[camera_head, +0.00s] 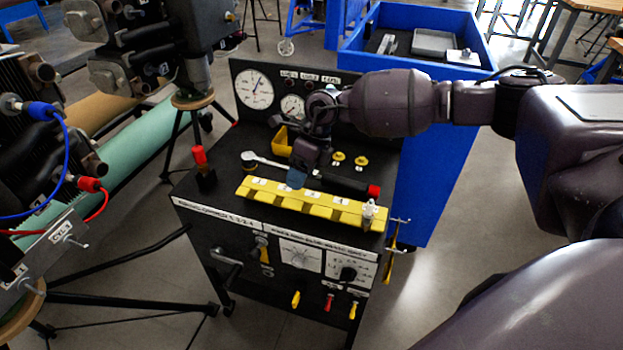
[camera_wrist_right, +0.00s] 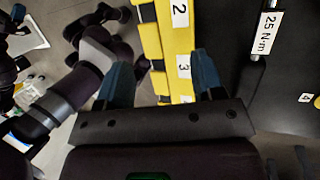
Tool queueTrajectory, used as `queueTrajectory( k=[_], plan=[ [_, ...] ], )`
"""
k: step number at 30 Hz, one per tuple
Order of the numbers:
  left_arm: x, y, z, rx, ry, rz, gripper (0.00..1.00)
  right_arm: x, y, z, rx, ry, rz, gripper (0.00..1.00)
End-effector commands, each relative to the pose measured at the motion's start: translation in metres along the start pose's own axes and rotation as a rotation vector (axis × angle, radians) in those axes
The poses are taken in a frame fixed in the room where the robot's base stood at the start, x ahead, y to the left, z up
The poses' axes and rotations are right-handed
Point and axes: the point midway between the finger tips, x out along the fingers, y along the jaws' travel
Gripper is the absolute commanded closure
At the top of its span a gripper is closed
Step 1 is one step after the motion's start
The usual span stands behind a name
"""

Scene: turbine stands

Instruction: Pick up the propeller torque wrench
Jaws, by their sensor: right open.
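A torque wrench (camera_head: 345,182) with a silver ratchet head, dark handle and red end lies across the black cart top, behind a yellow numbered rack (camera_head: 255,189). My right gripper (camera_head: 297,178) reaches in from the right and points down over the middle of the wrench and rack, hiding part of both. In the right wrist view its two blue fingers (camera_wrist_right: 163,78) are apart with nothing gripped between them. The yellow rack (camera_wrist_right: 152,45) shows between and beyond them. A long tool with a "25 N·m" label (camera_wrist_right: 267,32), which seems to be the wrench, lies right of the fingers.
A gauge panel (camera_head: 254,89) stands at the back of the cart. A red-topped post (camera_head: 200,156) is at the left corner, a yellow bin (camera_head: 283,141) behind the wrench. Engine parts crowd the left. A blue-walled bin (camera_head: 425,185) stands right of the cart.

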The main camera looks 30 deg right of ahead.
Motion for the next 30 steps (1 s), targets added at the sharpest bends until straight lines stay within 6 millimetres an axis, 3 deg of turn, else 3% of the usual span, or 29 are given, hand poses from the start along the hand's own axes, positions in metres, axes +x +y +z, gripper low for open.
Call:
queueTrajectory(
  k=[1, 3, 6, 10, 14, 22, 30],
  plan=[
    [0.002, 0.001, 0.006, 0.000, -0.008, 0.001, 0.00, -0.012, -0.022, -0.007, -0.014, 0.056, -0.076, 0.38],
    [0.004, 0.001, 0.008, 0.001, -0.011, 0.002, 0.00, -0.029, -0.046, -0.017, -0.026, 0.126, -0.165, 0.38],
    [0.005, 0.002, 0.010, 0.001, -0.013, 0.003, 0.00, -0.049, -0.067, -0.027, -0.032, 0.195, -0.252, 0.38],
    [0.006, 0.002, 0.009, 0.001, -0.012, 0.004, 0.00, -0.060, -0.080, -0.033, -0.031, 0.236, -0.303, 0.38],
    [0.007, 0.003, 0.009, 0.001, -0.010, 0.004, 0.00, -0.053, -0.085, -0.037, -0.031, 0.244, -0.309, 0.38],
    [0.009, 0.004, 0.010, 0.001, -0.011, 0.007, 0.00, -0.017, -0.095, -0.045, -0.031, 0.242, -0.305, 0.38],
    [0.012, 0.005, 0.009, 0.000, -0.008, 0.008, 0.00, -0.002, -0.100, -0.048, -0.031, 0.239, -0.306, 0.38]
  ],
)
